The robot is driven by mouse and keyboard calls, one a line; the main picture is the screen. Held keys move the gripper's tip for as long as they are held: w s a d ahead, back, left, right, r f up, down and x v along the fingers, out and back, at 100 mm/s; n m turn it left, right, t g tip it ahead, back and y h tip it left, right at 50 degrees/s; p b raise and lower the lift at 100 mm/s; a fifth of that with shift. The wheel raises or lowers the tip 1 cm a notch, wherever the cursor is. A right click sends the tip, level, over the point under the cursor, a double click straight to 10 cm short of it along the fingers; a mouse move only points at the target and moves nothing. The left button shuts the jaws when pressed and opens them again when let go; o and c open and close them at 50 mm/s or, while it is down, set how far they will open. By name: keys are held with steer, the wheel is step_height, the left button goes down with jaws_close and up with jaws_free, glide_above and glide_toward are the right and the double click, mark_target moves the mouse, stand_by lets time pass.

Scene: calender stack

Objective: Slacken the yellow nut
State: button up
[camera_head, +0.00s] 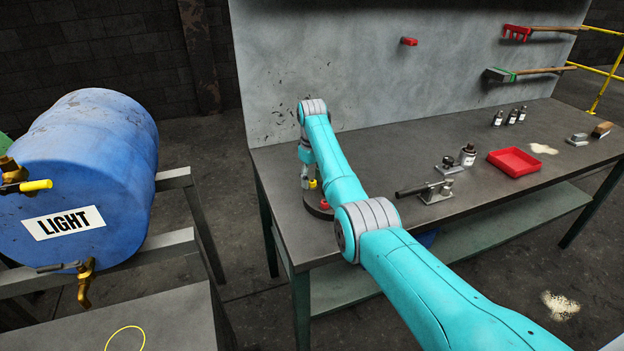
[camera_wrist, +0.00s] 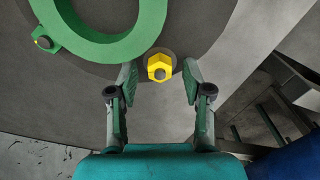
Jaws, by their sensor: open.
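The yellow nut (camera_wrist: 160,66) is a hexagon on a grey stud, seen from above in the wrist view. It sits on a dark grey round plate (camera_wrist: 60,82), beside a green ring (camera_wrist: 150,30). My gripper (camera_wrist: 161,76) is open, with one finger on each side of the nut. A gap shows between each finger and the nut; I cannot tell how far above it the fingertips are. In the head view the nut shows as a small yellow spot (camera_head: 312,184) at the left end of the bench, and my arm hides most of the gripper.
The workbench (camera_head: 440,165) holds a black-handled clamp (camera_head: 428,191), a red tray (camera_head: 514,161) and several small bottles towards the right. A blue barrel (camera_head: 85,165) labelled LIGHT lies on a stand at the left, apart from the bench.

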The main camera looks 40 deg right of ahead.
mark_target(312, 181)
step_height(312, 181, up, 12)
stand_by(0.5)
steer(key=shift+f, duration=0.15)
